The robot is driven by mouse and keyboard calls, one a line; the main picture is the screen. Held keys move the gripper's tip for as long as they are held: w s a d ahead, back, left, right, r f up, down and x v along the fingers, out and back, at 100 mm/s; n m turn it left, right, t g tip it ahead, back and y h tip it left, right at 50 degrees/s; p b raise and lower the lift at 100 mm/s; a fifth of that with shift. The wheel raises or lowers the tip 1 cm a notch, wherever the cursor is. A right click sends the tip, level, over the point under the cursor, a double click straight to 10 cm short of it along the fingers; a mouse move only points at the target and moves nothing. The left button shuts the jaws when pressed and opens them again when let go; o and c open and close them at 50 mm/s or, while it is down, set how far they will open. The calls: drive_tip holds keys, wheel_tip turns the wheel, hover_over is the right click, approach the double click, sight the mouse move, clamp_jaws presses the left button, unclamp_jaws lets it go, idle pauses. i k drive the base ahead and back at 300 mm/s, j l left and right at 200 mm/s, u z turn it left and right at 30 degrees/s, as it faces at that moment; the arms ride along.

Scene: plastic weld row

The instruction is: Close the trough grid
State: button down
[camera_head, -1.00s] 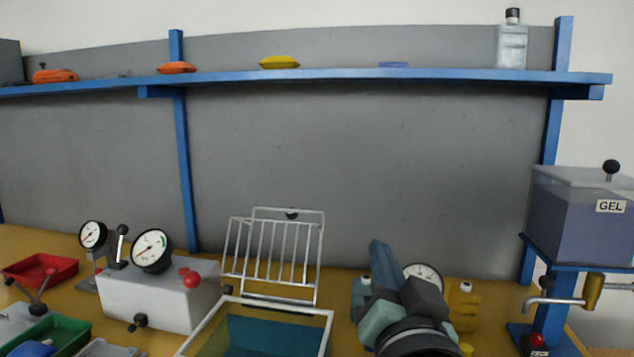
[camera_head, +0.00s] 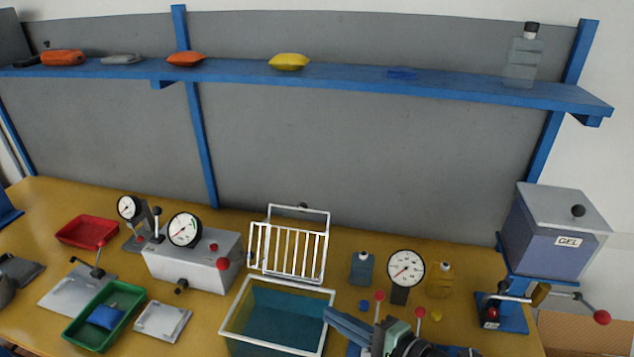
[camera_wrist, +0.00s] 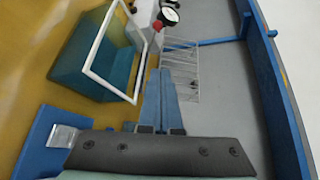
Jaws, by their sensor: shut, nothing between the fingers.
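The trough (camera_head: 272,347) is an open tank with a white rim and teal liquid inside, at the front middle of the bench. The trough grid (camera_head: 290,250) is a white wire rack standing raised at the trough's back edge, with a dark knob on its top bar. In the wrist view the grid (camera_wrist: 181,68) shows beyond my fingertips, and the trough (camera_wrist: 84,70) lies to their left. My gripper (camera_head: 328,314) is shut and empty at the trough's right rim in the head view; it also shows in the wrist view (camera_wrist: 161,72). It appears apart from the grid.
A grey box with gauge and red knobs (camera_head: 196,262) stands left of the trough. A gauge (camera_head: 405,268), a blue bottle (camera_head: 362,268) and a yellow bottle (camera_head: 440,280) stand right of the grid. The gel tank (camera_head: 550,240) is far right. A blue shelf (camera_head: 340,83) spans above.

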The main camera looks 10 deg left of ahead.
sight(302, 207)
drive_tip(key=i, duration=0.95)
